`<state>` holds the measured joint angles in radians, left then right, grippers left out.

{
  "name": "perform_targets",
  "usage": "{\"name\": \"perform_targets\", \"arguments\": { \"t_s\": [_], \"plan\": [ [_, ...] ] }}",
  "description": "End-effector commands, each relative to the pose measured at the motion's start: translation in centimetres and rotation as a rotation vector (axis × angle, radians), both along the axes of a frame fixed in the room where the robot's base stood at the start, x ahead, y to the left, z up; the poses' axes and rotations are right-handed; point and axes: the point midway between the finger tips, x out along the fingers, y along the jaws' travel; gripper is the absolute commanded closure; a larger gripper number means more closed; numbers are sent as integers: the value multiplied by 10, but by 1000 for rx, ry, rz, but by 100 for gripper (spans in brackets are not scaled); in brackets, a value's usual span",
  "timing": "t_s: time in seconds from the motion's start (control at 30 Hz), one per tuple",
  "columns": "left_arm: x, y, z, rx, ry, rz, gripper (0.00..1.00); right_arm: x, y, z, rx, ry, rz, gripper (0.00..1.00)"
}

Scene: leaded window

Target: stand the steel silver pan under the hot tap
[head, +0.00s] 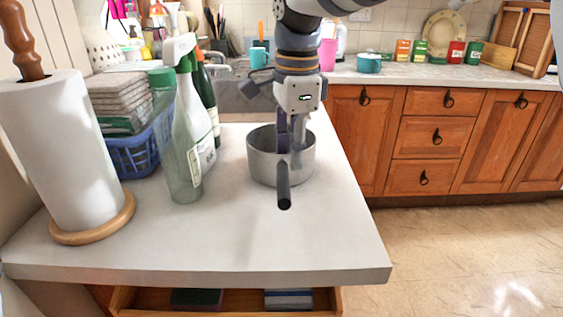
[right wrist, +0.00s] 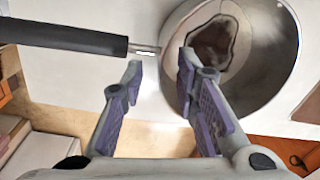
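The steel silver pan (head: 262,165) stands upright on the white counter, its black handle (head: 284,188) pointing toward the front edge. My right gripper (head: 290,152) is over the pan's near side, pointing down. In the right wrist view, the pan (right wrist: 285,50) is at the upper right and its handle (right wrist: 70,37) comes in from the left. My right gripper (right wrist: 158,75) is open and empty there; one finger overlaps the pan's rim, the other is outside it, near the handle's root. Whether they touch the pan is unclear. I cannot make out the hot tap. My left gripper is out of view.
A spray bottle (head: 185,150) and a dark green bottle (head: 208,95) stand left of the pan. A paper towel roll (head: 62,150) and blue basket (head: 135,155) are farther left. The counter's front right (head: 330,240) is clear. A drawer (head: 235,300) below is open.

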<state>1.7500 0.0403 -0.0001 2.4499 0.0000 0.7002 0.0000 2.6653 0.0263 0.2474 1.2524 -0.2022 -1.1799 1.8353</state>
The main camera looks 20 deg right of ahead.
Motion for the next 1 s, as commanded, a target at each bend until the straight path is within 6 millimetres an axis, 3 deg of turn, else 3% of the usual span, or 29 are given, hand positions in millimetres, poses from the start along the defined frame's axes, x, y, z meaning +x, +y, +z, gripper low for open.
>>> {"name": "perform_targets", "arguments": {
  "t_s": [0.1, 0.23, 0.47, 0.57, 0.6, 1.0],
  "plan": [
    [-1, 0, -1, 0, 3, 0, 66, 4, 0, -26, 2, 8, 0, 72],
    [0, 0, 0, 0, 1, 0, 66, 6, 0, -41, 1, 3, 0, 72],
    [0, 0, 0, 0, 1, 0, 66, 6, 0, -43, 1, 1, 0, 74],
    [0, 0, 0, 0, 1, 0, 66, 6, 0, -43, 1, 1, 0, 97],
    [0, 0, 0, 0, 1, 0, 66, 6, 0, -43, 1, 1, 0, 100],
    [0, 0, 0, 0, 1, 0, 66, 6, 0, -40, 1, -1, 0, 100]
  ]
}}
